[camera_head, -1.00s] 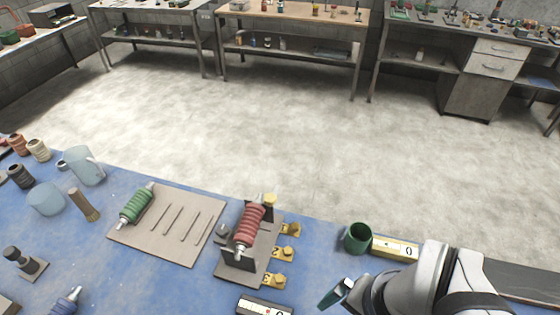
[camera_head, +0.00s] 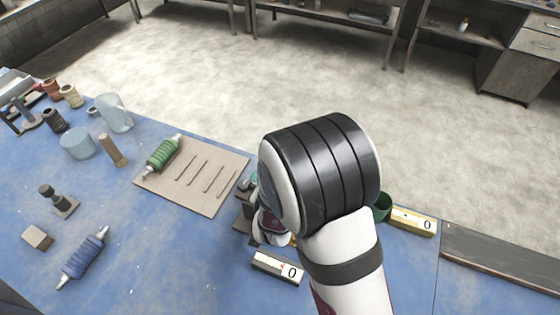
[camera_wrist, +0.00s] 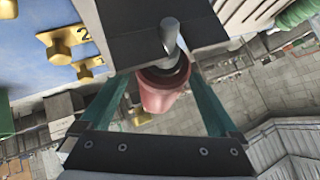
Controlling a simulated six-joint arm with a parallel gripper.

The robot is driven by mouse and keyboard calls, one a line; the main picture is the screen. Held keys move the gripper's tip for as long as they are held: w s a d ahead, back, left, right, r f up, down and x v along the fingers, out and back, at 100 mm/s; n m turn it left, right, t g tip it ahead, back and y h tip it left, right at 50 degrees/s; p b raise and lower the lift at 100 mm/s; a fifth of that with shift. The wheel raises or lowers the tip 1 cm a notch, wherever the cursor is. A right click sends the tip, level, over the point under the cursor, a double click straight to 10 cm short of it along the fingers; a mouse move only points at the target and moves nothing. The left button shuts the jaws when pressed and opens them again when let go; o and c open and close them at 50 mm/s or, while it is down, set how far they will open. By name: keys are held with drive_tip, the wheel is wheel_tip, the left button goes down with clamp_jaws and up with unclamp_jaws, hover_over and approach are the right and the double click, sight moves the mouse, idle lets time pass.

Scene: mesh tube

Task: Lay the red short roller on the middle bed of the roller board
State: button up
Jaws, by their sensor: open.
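The red short roller (camera_wrist: 160,95) shows end-on in the wrist view, with a grey metal shaft tip (camera_wrist: 170,32) beside a dark plate of its stand (camera_wrist: 105,15). My gripper (camera_wrist: 158,88) is open, with one teal finger on each side of the roller; I cannot tell whether they touch it. In the head view my arm hides the roller and most of its stand. The roller board (camera_head: 225,162) is a flat tan plate left of my arm. A green roller (camera_head: 163,154) lies at its left side; the slots to the right are bare.
A blue roller (camera_head: 83,257) lies at the front left. Counter blocks (camera_head: 277,267) and (camera_head: 413,221), a green cup (camera_head: 382,207) and a glass jug (camera_head: 115,112) stand on the blue table. Yellow knobs (camera_wrist: 60,42) sit beside the stand in the wrist view.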

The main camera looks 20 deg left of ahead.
clamp_jaws()
idle(0.5)
wheel_tip(320, 180, up, 27)
drive_tip(key=g+h, duration=0.2)
drive_tip(key=h, duration=0.1)
hover_over(184, 181)
wheel_tip(184, 181, down, 26)
drive_tip(key=shift+w+d+f, duration=0.1)
drive_tip(key=shift+f, duration=0.25)
drive_tip(key=shift+f+y, duration=0.3)
drive_tip(key=shift+f, duration=1.55)
